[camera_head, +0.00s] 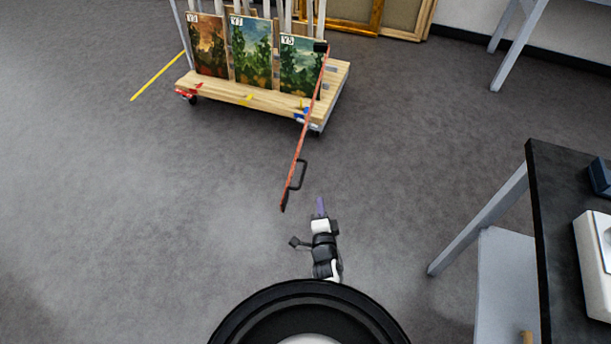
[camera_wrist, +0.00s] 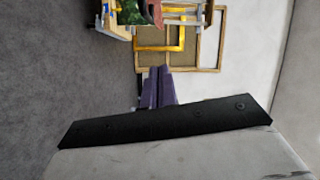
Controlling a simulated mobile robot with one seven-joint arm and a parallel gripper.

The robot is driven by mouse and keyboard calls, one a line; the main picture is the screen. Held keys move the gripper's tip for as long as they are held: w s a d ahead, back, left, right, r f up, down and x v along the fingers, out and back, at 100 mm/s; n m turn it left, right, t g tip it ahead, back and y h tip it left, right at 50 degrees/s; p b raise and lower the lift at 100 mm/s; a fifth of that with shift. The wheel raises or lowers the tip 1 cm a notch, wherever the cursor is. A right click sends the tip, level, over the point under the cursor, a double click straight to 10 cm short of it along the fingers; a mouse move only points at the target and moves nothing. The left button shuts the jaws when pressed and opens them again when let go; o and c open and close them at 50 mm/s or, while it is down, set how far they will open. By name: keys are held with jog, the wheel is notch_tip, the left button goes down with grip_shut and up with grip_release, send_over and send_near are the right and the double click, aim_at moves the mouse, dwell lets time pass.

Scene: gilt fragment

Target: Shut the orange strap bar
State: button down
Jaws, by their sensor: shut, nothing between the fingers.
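The orange strap bar (camera_head: 302,145) stands swung out from a wooden cart (camera_head: 262,100) in the head view. Its upper end is at a black hinge block (camera_head: 320,46) at the cart's right side, and its black tip lies toward me. A black handle (camera_head: 299,175) sits on the bar near that tip. My gripper (camera_head: 320,206) is shut and empty, just below and right of the bar's tip, apart from it in the picture. In the wrist view its purple fingers (camera_wrist: 157,86) are together. An orange-red piece at the top of that view may be the bar.
Several paintings (camera_head: 252,52) stand upright on the cart. Gilt frames (camera_head: 375,18) lean on the back wall. A dark-topped table (camera_head: 560,200) with a white device (camera_head: 597,262) stands at the right. The floor at left is clear, with a yellow line (camera_head: 157,76).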

jog(key=w+a+f+b, duration=0.2)
jog(key=w+a, duration=0.2)
jog(key=w, duration=0.6)
dwell(0.3)
jog(key=shift+w, duration=0.1)
dwell(0.3)
